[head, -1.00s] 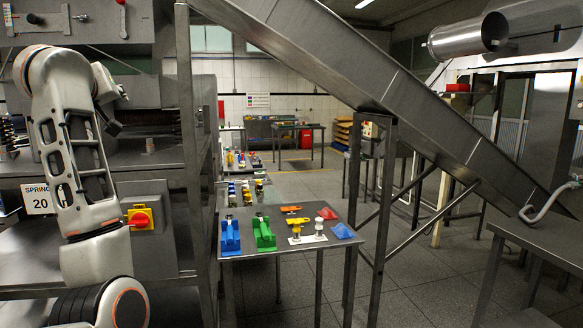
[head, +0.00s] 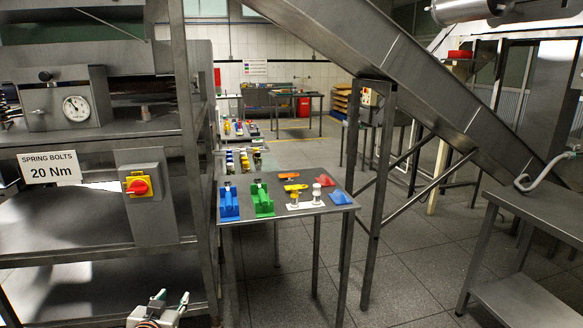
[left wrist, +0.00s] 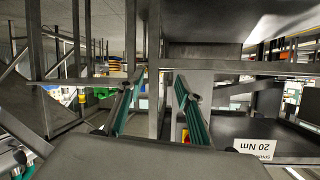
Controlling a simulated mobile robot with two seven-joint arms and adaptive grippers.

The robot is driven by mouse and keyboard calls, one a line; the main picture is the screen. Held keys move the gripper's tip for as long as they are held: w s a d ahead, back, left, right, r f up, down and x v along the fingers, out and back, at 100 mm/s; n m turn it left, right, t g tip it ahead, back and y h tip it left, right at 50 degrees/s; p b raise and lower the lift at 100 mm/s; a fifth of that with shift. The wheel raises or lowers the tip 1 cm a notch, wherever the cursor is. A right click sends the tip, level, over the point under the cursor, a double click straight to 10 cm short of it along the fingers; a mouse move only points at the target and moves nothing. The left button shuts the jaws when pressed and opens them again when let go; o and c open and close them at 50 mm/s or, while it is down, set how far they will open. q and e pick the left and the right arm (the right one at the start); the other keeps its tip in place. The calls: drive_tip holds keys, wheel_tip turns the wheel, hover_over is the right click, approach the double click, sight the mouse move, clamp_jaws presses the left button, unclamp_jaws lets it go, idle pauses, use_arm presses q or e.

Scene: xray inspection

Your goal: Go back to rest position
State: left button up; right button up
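My left gripper (head: 172,297) shows at the bottom of the head view, low in front of the steel rack. Its two fingertips point up and stand apart. In the left wrist view the two fingers (left wrist: 160,82) with green pads are spread, with nothing held between them. That view is upside down, with the rack and its "20 Nm" sign at the right. My right gripper is not in view.
A steel rack (head: 90,242) with a red-and-yellow switch (head: 138,186) stands at the left. A small table (head: 285,213) holds blue and green fixtures and several small parts. A sloping chute (head: 440,105) crosses the right. The grey floor (head: 415,275) is clear at centre right.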

use_arm(q)
drive_tip(key=s+d+f+m+g+h, duration=0.1)
drive_tip(key=s+d+f, duration=0.3)
drive_tip(key=s, duration=0.6)
drive_tip(key=s+d+f+m+h, duration=0.1)
drive_tip(key=s+d+f+h, duration=0.1)
drive_tip(key=s+f, duration=0.7)
drive_tip(key=s+d+f+m+g+h, duration=0.1)
drive_tip(key=s+d+f, duration=0.4)
drive_tip(key=s, duration=0.7)
wheel_tip(320, 180, down, 2)
drive_tip(key=shift+s+d+f+m+g, duration=0.1)
drive_tip(key=shift+s+d+m+g, duration=0.15)
drive_tip(key=shift+d+m+g, duration=0.1)
drive_tip(key=shift+c, duration=1)
drive_tip(key=shift+a, duration=0.2)
